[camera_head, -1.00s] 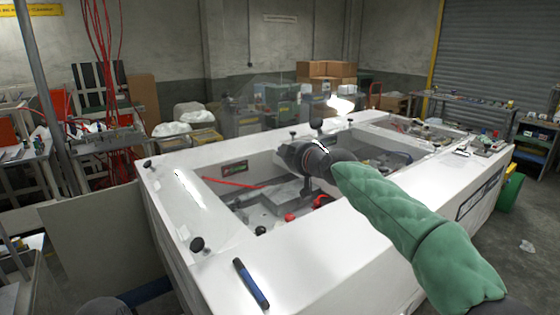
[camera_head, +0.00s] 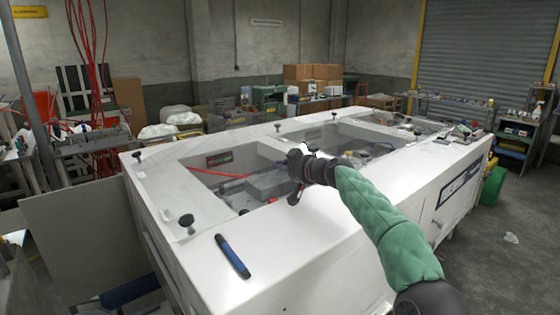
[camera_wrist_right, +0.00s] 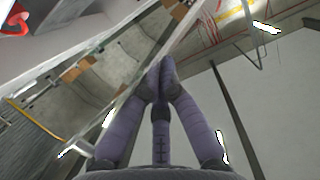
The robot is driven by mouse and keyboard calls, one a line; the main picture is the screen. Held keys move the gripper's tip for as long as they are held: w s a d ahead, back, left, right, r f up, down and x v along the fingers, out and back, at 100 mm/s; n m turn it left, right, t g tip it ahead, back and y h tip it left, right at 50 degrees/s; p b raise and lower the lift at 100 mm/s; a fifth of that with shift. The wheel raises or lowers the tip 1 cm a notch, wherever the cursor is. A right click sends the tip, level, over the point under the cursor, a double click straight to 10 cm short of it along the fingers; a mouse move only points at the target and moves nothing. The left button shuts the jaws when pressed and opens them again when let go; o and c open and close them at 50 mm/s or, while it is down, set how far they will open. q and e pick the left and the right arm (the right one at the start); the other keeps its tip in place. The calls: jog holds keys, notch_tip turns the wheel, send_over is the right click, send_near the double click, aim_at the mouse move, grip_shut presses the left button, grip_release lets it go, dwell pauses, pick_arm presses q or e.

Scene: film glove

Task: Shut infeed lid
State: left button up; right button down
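The white machine (camera_head: 300,235) stands in the middle of the head view, with openings in its top. The lid is hard to make out. A faint clear panel (camera_head: 235,115) seems to stand up behind the left opening, and its exact angle cannot be told. Black knobs sit on the machine's left side, one at the near corner (camera_head: 187,222). My right gripper (camera_head: 297,178), on a green-sleeved arm, is over the middle of the machine top. In the wrist view its purple padded fingers (camera_wrist_right: 160,80) meet at the tips, with nothing clearly between them. My left gripper is not in view.
A blue marker (camera_head: 232,256) lies on the machine's front rim. Red cables (camera_head: 90,60) hang at the left. Shelves (camera_head: 525,135) stand at the right, cardboard boxes (camera_head: 312,78) at the back. The floor at right is mostly clear.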

aim_at(283, 172)
jog(key=shift+w+d+f+m+y+b, duration=0.15)
jog(key=shift+w+f+m+b, duration=0.1)
jog(key=shift+f, duration=0.35)
jog(key=shift+w+f+m+y+b, duration=0.15)
jog(key=shift+f+m, duration=0.1)
jog(key=shift+f, duration=0.35)
jog(key=shift+s+d+f, duration=0.1)
jog(key=shift+f, duration=0.15)
jog(key=shift+m, duration=0.3)
